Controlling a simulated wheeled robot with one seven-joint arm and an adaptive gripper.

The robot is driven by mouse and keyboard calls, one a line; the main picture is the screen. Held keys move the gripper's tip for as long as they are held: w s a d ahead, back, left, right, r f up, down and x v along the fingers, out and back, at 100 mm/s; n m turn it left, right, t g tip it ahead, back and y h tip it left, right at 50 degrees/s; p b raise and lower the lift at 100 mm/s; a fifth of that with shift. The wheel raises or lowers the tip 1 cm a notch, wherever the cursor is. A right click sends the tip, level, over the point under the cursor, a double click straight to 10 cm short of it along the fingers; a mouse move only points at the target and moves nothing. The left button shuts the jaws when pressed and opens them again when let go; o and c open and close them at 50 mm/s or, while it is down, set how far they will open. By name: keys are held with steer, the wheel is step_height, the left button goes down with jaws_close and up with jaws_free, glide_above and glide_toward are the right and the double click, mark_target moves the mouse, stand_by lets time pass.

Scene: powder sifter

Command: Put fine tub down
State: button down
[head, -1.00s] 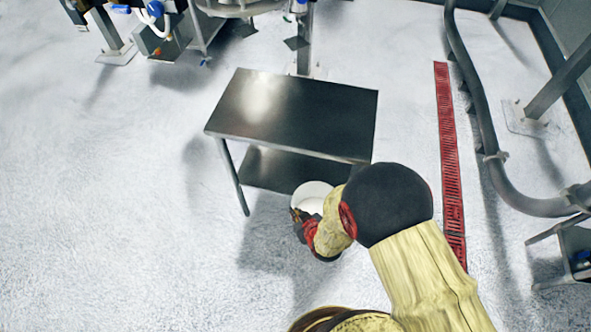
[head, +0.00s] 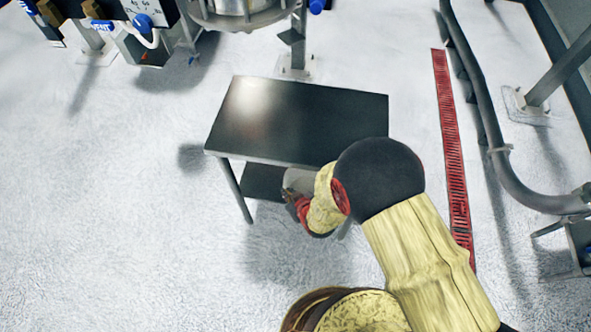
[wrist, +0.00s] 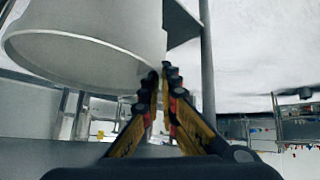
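The fine tub (head: 298,180) is a white round container at the front edge of the steel table (head: 300,120). In the head view the tabletop and my gripper (head: 303,205) hide most of it. In the wrist view the tub (wrist: 85,35) fills the upper left, its rim curving towards my fingers. My gripper (wrist: 164,75) has its fingertips close together at the tub's side wall, shut on it. The table's lower shelf (head: 261,183) shows just left of the tub. Whether the tub's base touches the shelf is hidden.
A table leg (head: 235,190) stands left of the tub, and a grey post (wrist: 206,60) is close right of my fingers in the wrist view. The tabletop is bare. A red floor grate (head: 452,140) and grey pipe (head: 485,110) run at right.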

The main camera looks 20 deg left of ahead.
mark_target(297, 173)
steer(key=w+f+b, duration=0.1)
steer(key=w, duration=0.2)
steer(key=w+a+f+b, duration=0.1)
steer(key=w+f, duration=0.1)
steer(key=w, duration=0.1)
steer(key=w+a+f+b, duration=0.1)
steer(key=w, duration=0.2)
steer(key=shift+w+a+f, duration=0.15)
steer(key=shift+w+a, duration=0.1)
steer(key=shift+w, duration=0.05)
steer(key=w+f, duration=0.1)
steer(key=f+b, duration=0.1)
steer(key=w+f, duration=0.1)
steer(key=shift+w+a+f+b, duration=0.3)
steer(key=shift+a+f+b, duration=0.05)
steer(key=shift+b, duration=0.05)
steer(key=shift+w+a+f, duration=0.15)
steer(key=shift+w+f, duration=0.3)
steer(key=shift+w, duration=0.1)
steer(key=shift+w+f+b, duration=0.15)
steer(key=shift+f+b, duration=0.1)
steer(key=shift+b, duration=0.05)
steer(key=shift+w+f+b, duration=0.15)
steer(key=shift+f+b, duration=0.8)
steer(key=shift+f, duration=0.75)
steer(key=shift+f, duration=0.15)
steer(key=c, duration=2.1)
jaws_free()
steer(key=shift+o, duration=0.3)
